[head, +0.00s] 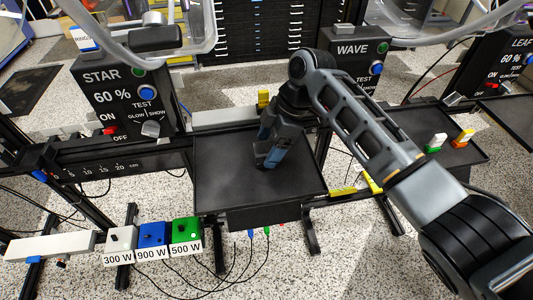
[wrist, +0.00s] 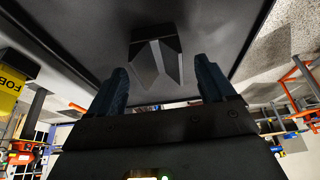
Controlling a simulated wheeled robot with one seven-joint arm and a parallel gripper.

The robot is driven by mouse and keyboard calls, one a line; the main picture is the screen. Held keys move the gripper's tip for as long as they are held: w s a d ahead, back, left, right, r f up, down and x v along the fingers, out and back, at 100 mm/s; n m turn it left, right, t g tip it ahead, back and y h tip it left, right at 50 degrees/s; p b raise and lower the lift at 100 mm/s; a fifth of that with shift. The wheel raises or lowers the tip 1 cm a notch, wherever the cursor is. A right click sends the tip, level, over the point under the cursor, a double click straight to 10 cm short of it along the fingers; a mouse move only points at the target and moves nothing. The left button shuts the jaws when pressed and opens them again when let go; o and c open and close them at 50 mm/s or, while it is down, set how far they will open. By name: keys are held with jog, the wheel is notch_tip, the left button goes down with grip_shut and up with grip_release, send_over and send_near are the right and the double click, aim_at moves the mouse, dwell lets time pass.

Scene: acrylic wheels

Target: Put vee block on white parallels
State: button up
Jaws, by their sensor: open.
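A dark grey block with angled faces, which looks like the vee block (wrist: 155,42), sits on a black tray just beyond and between my fingertips in the wrist view. My gripper (wrist: 160,75) is open, with one blue-grey finger on each side, and does not clasp the block. In the head view my gripper (head: 266,160) points down low over the black tray (head: 225,188); the block cannot be made out there. White parallels are not clearly identifiable; a white-and-green piece (head: 435,143) and a white-and-orange piece (head: 463,138) stand on the right tray (head: 410,130).
A STAR control box (head: 120,100) and a WAVE control box (head: 352,60) stand behind the trays. White, blue and green switch boxes (head: 152,235) sit at the front left. A yellow piece (head: 263,98) stands behind the middle tray. The tray's left part is clear.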

jog(key=shift+c, duration=0.5)
jog(key=shift+r, duration=0.1)
grip_shut()
